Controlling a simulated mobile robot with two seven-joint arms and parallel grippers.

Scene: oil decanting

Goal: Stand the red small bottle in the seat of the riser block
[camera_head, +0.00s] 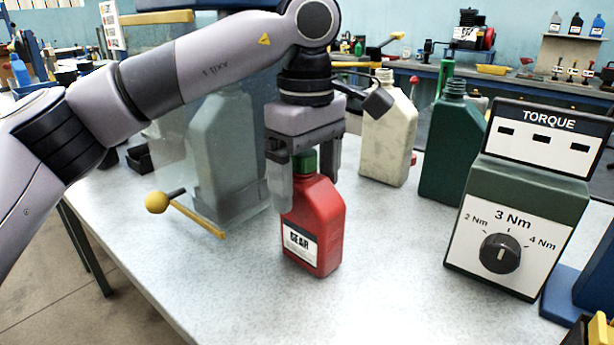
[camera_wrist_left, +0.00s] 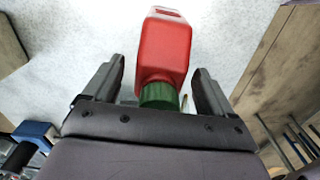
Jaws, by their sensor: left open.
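The red small bottle (camera_head: 316,222) has a green cap and a white label and appears to stand upright on the table. My left gripper (camera_head: 305,188) is above it, pointing down, with its open fingers on either side of the cap and upper body. In the left wrist view the bottle (camera_wrist_left: 165,50) lies between the two fingers (camera_wrist_left: 160,80), with gaps showing on both sides. I cannot identify the riser block or its seat in these views. My right gripper is not in view.
A torque unit (camera_head: 518,220) stands at the right, with a blue object (camera_head: 575,295) beside it. A cream bottle (camera_head: 387,135) and dark green bottle (camera_head: 450,150) stand behind. A transparent panel and a yellow-knobbed lever (camera_head: 157,202) are at left. The front table area is clear.

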